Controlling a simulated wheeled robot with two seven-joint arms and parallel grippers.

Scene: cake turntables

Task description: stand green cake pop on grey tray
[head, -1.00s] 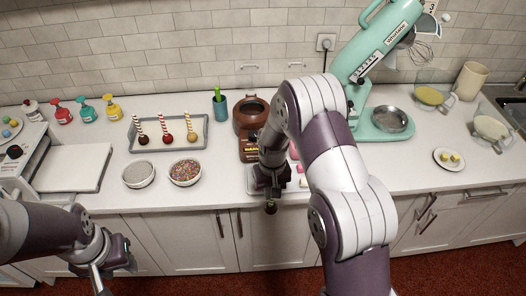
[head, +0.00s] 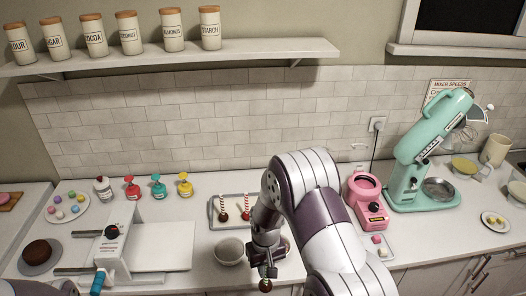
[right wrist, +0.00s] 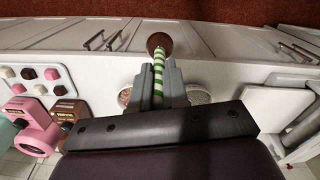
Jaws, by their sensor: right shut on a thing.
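My right gripper (head: 268,268) is shut on the stick of the green cake pop (right wrist: 158,75), which has green and white stripes. Its brown ball (right wrist: 158,43) sticks out past the fingertips in the right wrist view and hangs low in the head view (head: 265,285). The grey tray (head: 211,214) lies on the counter behind and left of the gripper. Two cake pops with red-striped sticks (head: 222,212) (head: 245,213) stand on it, balls down. My right arm hides the tray's right part. My left gripper is out of view.
A white bowl (head: 229,249) stands left of my right gripper; a sprinkle bowl is mostly hidden behind it. A white machine (head: 150,255) is at the left, and a pink melting pot (head: 366,200) and green mixer (head: 420,150) at the right. A shelf (head: 170,55) runs above.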

